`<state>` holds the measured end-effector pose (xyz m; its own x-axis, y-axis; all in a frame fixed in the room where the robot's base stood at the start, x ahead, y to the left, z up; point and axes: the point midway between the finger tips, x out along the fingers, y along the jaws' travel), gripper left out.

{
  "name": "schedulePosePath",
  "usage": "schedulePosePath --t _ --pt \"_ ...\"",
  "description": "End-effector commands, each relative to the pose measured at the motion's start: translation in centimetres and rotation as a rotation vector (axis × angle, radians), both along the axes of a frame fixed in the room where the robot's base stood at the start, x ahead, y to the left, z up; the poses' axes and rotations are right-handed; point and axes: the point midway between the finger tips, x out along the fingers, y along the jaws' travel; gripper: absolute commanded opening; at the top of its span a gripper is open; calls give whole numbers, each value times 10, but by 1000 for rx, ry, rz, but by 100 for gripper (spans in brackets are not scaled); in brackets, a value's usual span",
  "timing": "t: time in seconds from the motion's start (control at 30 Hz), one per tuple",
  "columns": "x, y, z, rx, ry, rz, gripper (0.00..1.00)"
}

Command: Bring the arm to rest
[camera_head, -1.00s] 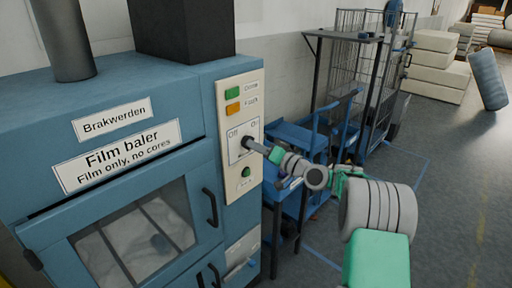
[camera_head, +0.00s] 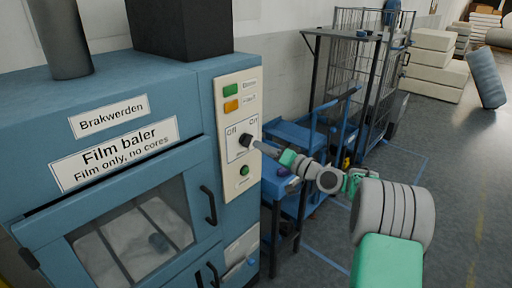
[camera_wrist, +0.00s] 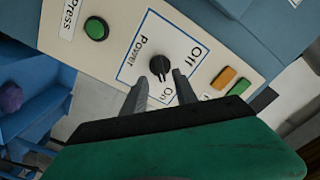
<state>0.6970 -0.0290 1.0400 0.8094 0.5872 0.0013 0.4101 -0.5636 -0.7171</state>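My gripper (camera_head: 262,148) is in front of the cream control panel of the blue film baler, near a black rotary knob (camera_head: 245,140) marked Off and On. In the wrist view the two grey fingers of my gripper (camera_wrist: 158,88) stand apart, with the knob (camera_wrist: 160,66) just beyond and between their tips. Nothing is held between them. My green and grey arm reaches in from the lower right in the head view.
The baler (camera_head: 110,70) fills the left side, with a windowed door and handle (camera_head: 208,205). A blue cart (camera_head: 300,135) and a wire cage (camera_head: 360,60) stand behind my arm. Pale rolls or pads (camera_head: 432,65) lie far back. Open floor (camera_head: 460,190) is at the right.

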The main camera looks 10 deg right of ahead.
Motion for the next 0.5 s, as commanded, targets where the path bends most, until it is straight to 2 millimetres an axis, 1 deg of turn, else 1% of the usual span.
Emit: schedulePosePath --t 0.03,0.1,0.2,0.5 --pt "-9 -7 -2 0 1 -4 35" --pt "-18 -14 -2 1 2 -4 35" --pt "-26 -19 -1 0 -1 -1 35" --pt "-28 -20 0 -2 -2 0 35"
